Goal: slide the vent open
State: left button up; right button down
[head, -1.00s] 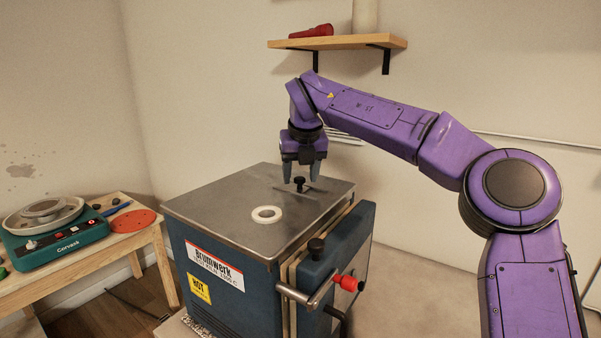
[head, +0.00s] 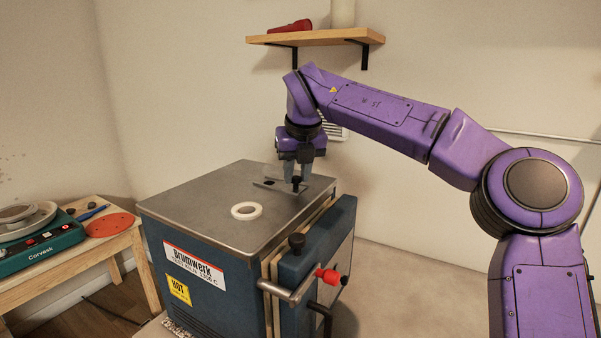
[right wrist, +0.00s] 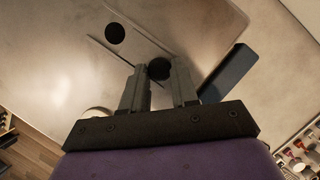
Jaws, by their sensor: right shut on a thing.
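The kiln (head: 215,188) has a flat metal top with a vent on it. The vent's black knob (head: 296,181) stands toward the right side of the top. My right gripper (head: 297,178) points down over it with its fingers shut on the knob. In the right wrist view the knob (right wrist: 158,69) shows as a dark round head between the fingertips. A dark round vent hole (right wrist: 115,33) lies uncovered between the slide's straight edges, apart from the knob. The hole (head: 268,181) also shows in the head view, left of the knob. My left gripper is not in view.
A white ring (head: 247,211) lies on the kiln top. The kiln door's handle (head: 288,291) juts out at the front right. A wooden table (head: 110,245) with a green wheel device (head: 40,250) stands at the left. A shelf (head: 315,38) hangs on the back wall.

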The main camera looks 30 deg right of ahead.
jog(key=c, duration=1.3)
grip_release()
jog(key=o, duration=0.5)
jog(key=shift+s+d, duration=0.1)
jog(key=shift+d, duration=0.05)
jog(key=shift+c, duration=0.2)
jog(key=shift+s+d, duration=0.1)
jog(key=shift+a+r, duration=0.2)
jog(key=shift+r, duration=0.05)
jog(key=d+v, duration=0.1)
jog(key=v, duration=0.9)
jog(key=shift+a, duration=0.3)
jog(key=shift+s, duration=0.1)
